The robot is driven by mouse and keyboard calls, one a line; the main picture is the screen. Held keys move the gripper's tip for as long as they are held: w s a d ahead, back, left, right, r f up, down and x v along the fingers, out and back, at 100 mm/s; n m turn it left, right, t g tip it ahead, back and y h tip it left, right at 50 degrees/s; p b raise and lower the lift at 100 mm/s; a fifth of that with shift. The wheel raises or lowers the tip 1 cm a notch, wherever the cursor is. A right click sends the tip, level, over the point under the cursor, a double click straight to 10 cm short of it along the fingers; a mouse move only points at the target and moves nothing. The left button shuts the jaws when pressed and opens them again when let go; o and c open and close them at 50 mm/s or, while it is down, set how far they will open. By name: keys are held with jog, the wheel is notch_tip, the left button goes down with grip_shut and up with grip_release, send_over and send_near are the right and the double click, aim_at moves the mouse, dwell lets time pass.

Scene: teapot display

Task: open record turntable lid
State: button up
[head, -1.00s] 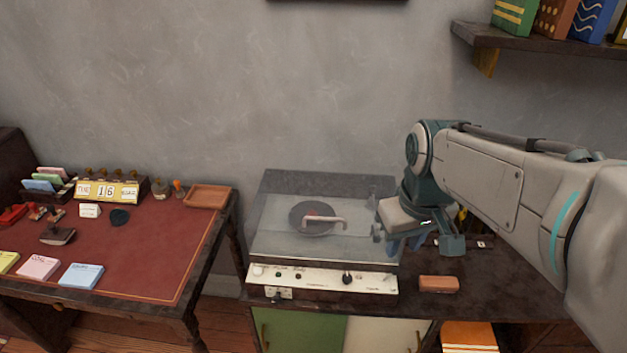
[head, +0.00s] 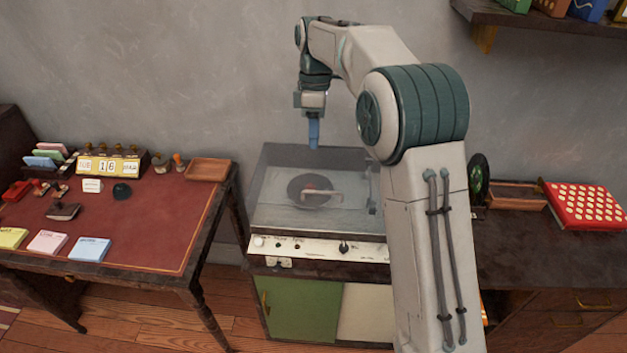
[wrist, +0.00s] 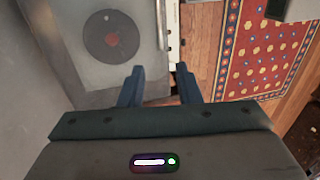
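The record turntable (head: 316,248) stands on a cabinet against the wall, with a cream control strip along its front. Its clear lid (head: 275,208) is down over a dark record (head: 300,197) with a red centre. A pale bar-like handle shows at the lid's middle. The record also shows through the lid in the wrist view (wrist: 108,45). My gripper (head: 313,135) points down above the lid's back part in the head view, apart from it. In the wrist view its two blue fingers (wrist: 160,82) are spread with nothing between them. My arm hides the turntable's right front.
A desk (head: 150,230) with cards, stamps and a calendar (head: 107,167) stands at left. Right of my arm, the cabinet top holds a wooden tray (head: 515,196) and a red dotted box (head: 585,205). A wall shelf (head: 530,25) hangs at upper right.

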send_over(314, 198)
notch_tip(314, 198, down, 13)
jog(key=shift+f+p, duration=0.1)
jog(key=shift+p, duration=0.35)
grip_shut()
